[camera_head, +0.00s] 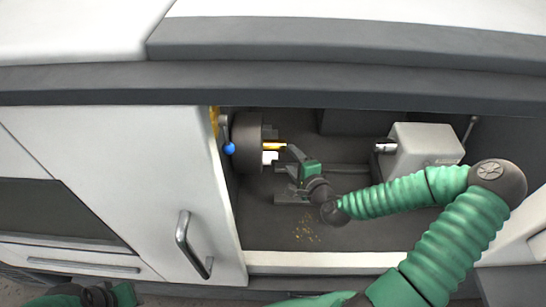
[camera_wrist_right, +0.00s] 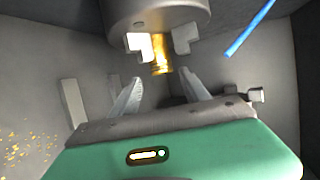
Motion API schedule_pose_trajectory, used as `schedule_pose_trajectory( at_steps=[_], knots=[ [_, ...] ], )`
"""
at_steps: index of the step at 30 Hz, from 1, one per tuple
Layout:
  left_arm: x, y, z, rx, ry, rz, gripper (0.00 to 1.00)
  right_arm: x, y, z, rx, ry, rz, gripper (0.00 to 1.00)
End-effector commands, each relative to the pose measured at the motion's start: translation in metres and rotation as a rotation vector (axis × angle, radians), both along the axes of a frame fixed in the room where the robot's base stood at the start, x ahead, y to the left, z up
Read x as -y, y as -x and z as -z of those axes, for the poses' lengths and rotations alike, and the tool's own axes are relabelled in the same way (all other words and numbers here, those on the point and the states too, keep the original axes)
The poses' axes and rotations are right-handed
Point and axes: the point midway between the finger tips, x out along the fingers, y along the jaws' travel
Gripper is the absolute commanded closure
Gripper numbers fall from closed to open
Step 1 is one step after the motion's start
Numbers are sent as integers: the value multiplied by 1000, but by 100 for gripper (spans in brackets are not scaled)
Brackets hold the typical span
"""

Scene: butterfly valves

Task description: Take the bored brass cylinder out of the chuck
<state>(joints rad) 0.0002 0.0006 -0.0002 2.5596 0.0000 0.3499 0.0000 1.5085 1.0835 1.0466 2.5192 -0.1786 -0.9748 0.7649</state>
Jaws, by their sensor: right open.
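The brass cylinder (camera_head: 274,145) sticks out of the dark round chuck (camera_head: 246,143) on the left inside the machine. In the right wrist view the cylinder (camera_wrist_right: 161,62) stands between the pale jaws of the chuck (camera_wrist_right: 160,12). My right gripper (camera_head: 292,150) reaches in from the right. In the right wrist view its two fingers (camera_wrist_right: 163,84) are apart, with the cylinder's free end just ahead of the gap between them. A small dark and green part of my left arm (camera_head: 100,295) shows at the lower left edge; its fingers cannot be made out.
A pale tailstock block (camera_head: 424,148) stands at the right inside the machine. A blue-tipped lever (camera_head: 230,148) is beside the chuck; its blue rod also shows in the right wrist view (camera_wrist_right: 250,28). The white door (camera_head: 130,180) with its handle borders the opening's left. Brass chips (camera_head: 306,232) lie on the floor.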

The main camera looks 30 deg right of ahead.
Motion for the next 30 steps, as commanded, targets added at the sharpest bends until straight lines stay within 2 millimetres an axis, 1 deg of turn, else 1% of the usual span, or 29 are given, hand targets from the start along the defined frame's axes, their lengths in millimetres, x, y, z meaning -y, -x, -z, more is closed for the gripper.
schedule_pose_trajectory(
  at_steps=[1, 2, 3, 4, 10, 13, 16, 19, 24, 26, 30],
  knots=[
    [0, 0, 23, 0, 0, 0, 64, 0, -6, 13, 3, 4, -2, 46],
    [0, 0, 28, 0, 0, 0, 64, 0, -8, 13, 3, 3, -2, 46],
    [0, 1, 15, -1, 0, 1, 64, 0, -17, 4, 3, -2, -3, 46],
    [0, 1, 13, -1, 0, 1, 64, 1, -21, 5, 2, -5, -2, 46],
    [0, 0, 7, 1, 0, 1, 64, 4, -43, 12, 1, -3, -2, 46],
    [0, 0, 0, 0, 0, 0, 64, 6, -61, 19, 0, -5, -2, 46],
    [0, 0, -2, 0, 0, 0, 64, 8, -76, 26, 0, -2, -3, 46],
    [0, 0, -2, 0, 0, 0, 64, 10, -82, 30, -2, -1, -2, 46],
    [0, 0, -1, 0, 0, 0, 64, 11, -81, 30, 0, -1, -2, 46],
    [0, 0, -1, 0, 0, 0, 64, 11, -81, 30, 0, -2, -2, 53],
    [0, 0, -1, 0, 0, 1, 64, 11, -81, 30, 0, -2, -2, 71]
  ],
)
